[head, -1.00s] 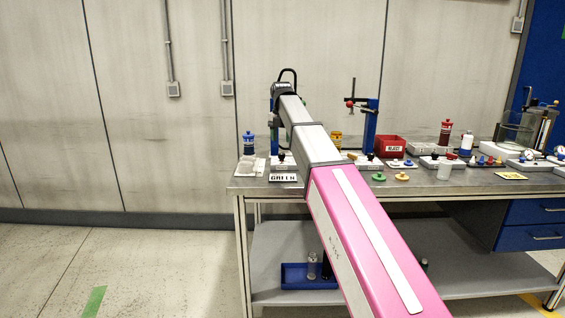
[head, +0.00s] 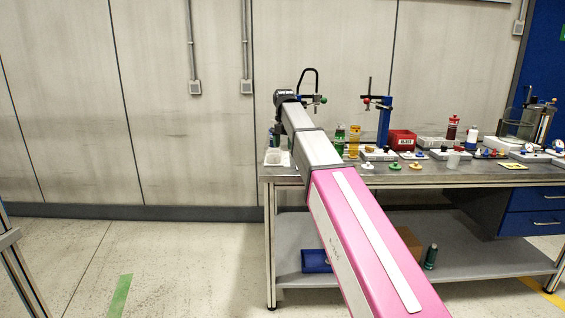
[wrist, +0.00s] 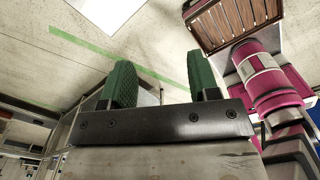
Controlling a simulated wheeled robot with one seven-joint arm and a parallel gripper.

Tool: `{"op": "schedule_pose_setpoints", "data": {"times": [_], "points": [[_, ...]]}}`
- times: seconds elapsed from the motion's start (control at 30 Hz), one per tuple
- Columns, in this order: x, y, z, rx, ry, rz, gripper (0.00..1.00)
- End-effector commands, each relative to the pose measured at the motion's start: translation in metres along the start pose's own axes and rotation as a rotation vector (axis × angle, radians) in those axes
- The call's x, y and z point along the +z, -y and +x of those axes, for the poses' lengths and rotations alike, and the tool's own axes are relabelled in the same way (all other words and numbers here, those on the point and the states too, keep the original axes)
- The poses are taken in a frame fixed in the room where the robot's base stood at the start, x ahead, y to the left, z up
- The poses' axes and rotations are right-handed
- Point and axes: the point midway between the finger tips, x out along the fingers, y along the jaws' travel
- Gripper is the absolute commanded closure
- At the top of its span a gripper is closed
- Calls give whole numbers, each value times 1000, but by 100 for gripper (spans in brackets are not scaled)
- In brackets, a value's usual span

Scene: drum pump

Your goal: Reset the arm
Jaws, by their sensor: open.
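My arm, with a pink lower link and a grey upper link, reaches toward the workbench (head: 290,178) in the head view. Its end is at the bench's left part, and the fingers are hidden there. In the wrist view my gripper (wrist: 163,85) shows two green fingers wide apart with nothing between them. Behind the fingers are pale floor and a green floor stripe, not the bench top.
The bench holds a yellow bottle (head: 353,142), a green bottle (head: 340,141), a blue stand (head: 384,120), a red bin (head: 401,139) and small colored parts. A glass vessel (head: 520,125) stands at right. Floor left of the bench is open.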

Motion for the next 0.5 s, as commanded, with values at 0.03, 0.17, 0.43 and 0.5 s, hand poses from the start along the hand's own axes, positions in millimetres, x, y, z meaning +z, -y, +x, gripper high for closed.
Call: {"op": "schedule_pose_setpoints", "data": {"times": [0.03,0.17,0.43,0.5], "points": [[-1,4,8,-1,-1,29,45],[-1,13,29,-1,-1,121,45],[-4,43,93,-2,-1,408,45],[-7,54,115,-2,-1,514,45]]}}
